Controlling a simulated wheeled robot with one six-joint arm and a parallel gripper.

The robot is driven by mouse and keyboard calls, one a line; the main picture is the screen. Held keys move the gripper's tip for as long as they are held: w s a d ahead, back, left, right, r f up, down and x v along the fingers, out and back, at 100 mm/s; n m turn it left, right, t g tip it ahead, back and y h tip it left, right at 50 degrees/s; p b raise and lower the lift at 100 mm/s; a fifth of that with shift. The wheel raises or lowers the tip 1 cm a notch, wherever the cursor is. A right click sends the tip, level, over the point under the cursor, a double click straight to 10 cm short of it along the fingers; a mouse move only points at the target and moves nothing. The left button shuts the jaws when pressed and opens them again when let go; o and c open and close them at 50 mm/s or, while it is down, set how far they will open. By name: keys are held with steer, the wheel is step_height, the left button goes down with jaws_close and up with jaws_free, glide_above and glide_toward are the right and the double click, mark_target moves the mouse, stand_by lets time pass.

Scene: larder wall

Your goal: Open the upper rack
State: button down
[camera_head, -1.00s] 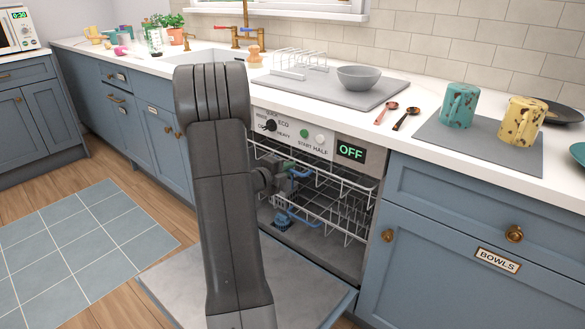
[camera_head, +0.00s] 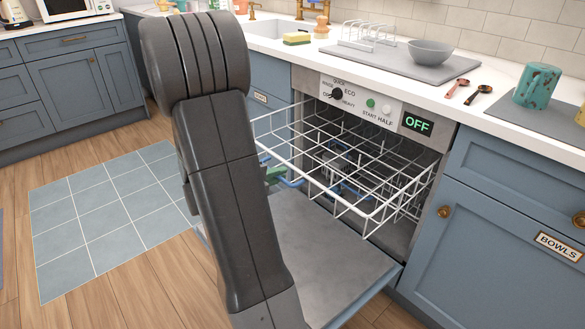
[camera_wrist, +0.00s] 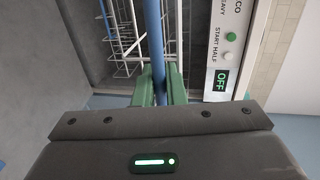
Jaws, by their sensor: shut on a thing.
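The upper rack (camera_head: 340,170) is a white wire basket. It stands well out of the dishwasher, above the open door (camera_head: 335,262). A blue handle bar (camera_head: 290,183) shows at its front, partly behind my arm. In the wrist view the blue bar (camera_wrist: 154,30) runs between the green fingers of my gripper (camera_wrist: 158,80), which are shut on it. In the head view my arm hides most of the gripper, and only a bit of green finger shows beside the bar.
The control panel (camera_head: 360,103) with a display reading OFF (camera_head: 417,125) is above the opening. A blue BOWLS cabinet (camera_head: 500,245) stands close on the right. The counter above holds a grey bowl (camera_head: 431,52) and a teal mug (camera_head: 537,85). Floor to the left is clear.

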steer(key=shift+s+a, duration=0.45)
steer(key=shift+a, duration=0.15)
steer(key=c, duration=1.6)
jaws_free()
steer(key=shift+c, duration=0.2)
steer(key=p+v, duration=0.3)
steer(key=v, duration=1)
steer(key=shift+s+a, duration=0.2)
steer(key=shift+a, duration=0.15)
steer(key=b+x, duration=0.3)
steer(key=x, duration=1.1)
steer(key=shift+a+r, duration=0.1)
